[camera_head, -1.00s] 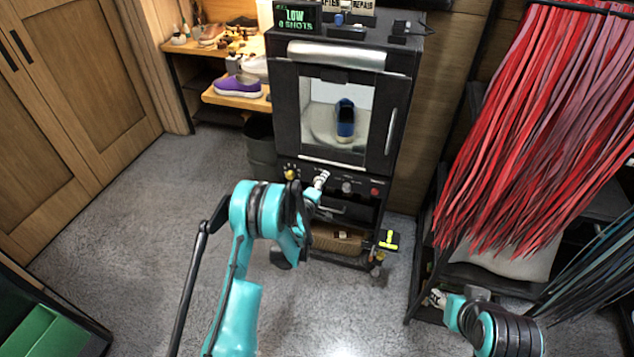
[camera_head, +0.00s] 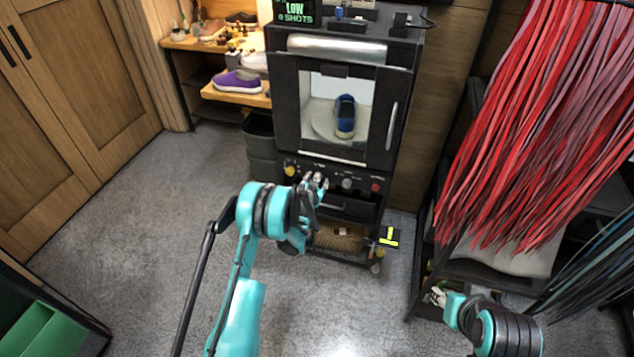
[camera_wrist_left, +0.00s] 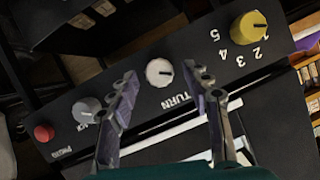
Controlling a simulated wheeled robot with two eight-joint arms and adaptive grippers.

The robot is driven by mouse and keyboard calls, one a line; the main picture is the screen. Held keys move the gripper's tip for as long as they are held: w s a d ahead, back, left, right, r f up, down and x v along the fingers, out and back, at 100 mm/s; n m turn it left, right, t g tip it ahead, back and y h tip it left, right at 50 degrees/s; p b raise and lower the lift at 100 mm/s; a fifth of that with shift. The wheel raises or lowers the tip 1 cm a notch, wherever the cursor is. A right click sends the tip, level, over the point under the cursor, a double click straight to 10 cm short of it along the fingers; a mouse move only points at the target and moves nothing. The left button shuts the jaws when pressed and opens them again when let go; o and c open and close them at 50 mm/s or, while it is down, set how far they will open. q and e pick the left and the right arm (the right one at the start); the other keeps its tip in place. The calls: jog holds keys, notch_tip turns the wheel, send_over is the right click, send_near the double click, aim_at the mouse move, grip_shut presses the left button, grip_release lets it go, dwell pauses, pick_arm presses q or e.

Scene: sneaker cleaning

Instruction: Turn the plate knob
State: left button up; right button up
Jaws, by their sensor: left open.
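The black cabinet's control panel carries a white round knob (camera_wrist_left: 160,72) marked TURN, with a dark pointer line, in the left wrist view. My left gripper (camera_wrist_left: 164,84) is open, with one finger on each side of this knob in that view. Whether the fingers touch it cannot be told. Behind the cabinet's window a blue shoe (camera_head: 345,116) stands on a pale round plate (camera_head: 322,122).
On the panel, a yellow numbered knob (camera_wrist_left: 249,26) is on one side, and a grey knob (camera_wrist_left: 86,109) and red button (camera_wrist_left: 43,133) on the other. The cabinet door (camera_head: 286,105) is closed. Red strips (camera_head: 540,120) hang at the right. Open floor lies at the left.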

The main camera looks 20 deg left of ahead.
pick_arm(q)
jog(key=shift+w+f, duration=0.15)
jog(key=shift+w, duration=0.3)
grip_shut()
jog(key=shift+a+n+h, duration=0.15)
jog(key=shift+n+h, duration=0.55)
jog(key=shift+n, duration=0.25)
jog(key=shift+a+n+h, duration=0.1)
jog(key=shift+n+h, duration=0.6)
jog(key=shift+n, duration=0.25)
